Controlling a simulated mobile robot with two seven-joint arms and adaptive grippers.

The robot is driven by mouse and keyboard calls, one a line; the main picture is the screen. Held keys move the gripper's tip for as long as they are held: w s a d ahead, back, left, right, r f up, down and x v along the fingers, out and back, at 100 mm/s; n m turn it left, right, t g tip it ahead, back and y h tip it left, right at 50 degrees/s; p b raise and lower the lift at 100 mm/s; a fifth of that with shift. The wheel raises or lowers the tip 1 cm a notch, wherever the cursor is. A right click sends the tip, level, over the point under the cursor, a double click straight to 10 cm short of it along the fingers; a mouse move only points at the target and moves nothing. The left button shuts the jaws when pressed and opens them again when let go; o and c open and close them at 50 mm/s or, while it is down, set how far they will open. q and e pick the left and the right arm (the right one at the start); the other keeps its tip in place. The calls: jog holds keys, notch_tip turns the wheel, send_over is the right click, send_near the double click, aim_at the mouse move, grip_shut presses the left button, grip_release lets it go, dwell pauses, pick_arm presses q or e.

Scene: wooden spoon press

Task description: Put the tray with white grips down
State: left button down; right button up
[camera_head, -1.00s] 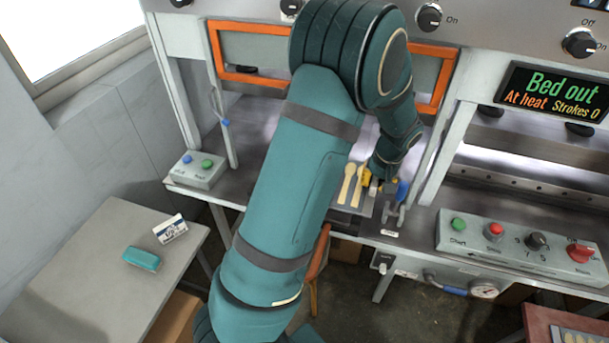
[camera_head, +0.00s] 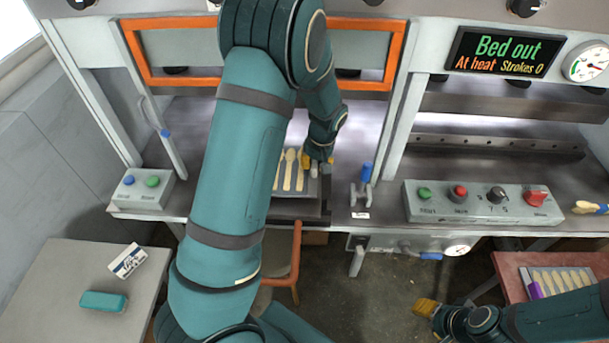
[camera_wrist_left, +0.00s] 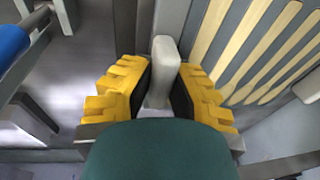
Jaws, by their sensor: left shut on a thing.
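The tray with white grips (camera_head: 298,131) is a grey tray holding several light wooden spoons. It is at the front of the left press bay in the head view, partly hidden by my left arm. My left gripper (camera_head: 318,163) is at its right side. In the left wrist view, the yellow fingers are shut on a white grip (camera_wrist_left: 165,60), with the spoons just to the right. I cannot tell whether the tray touches the surface below. My right gripper (camera_head: 425,307) shows yellow fingertips at the lower right, away from the tray; its opening is unclear.
A blue-handled lever (camera_head: 365,175) stands right of the tray. A button box (camera_head: 480,203) sits on the press front. Another tray of spoons with a purple grip (camera_head: 534,290) lies on a reddish table at right. A grey table (camera_head: 60,275) at left holds a teal block (camera_head: 103,301).

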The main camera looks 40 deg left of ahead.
pick_arm(q)
jog(key=shift+f, duration=2.65)
jog(key=c, duration=1)
grip_release()
jog(key=shift+r, duration=0.1)
jog(key=r, duration=0.4)
jog(key=d+r, duration=0.1)
jog(key=r, duration=0.3)
jog(key=d+r, duration=0.1)
jog(key=r, duration=0.2)
jog(key=shift+s+r, duration=0.25)
jog(key=shift+r, duration=0.15)
jog(key=shift+f, duration=0.1)
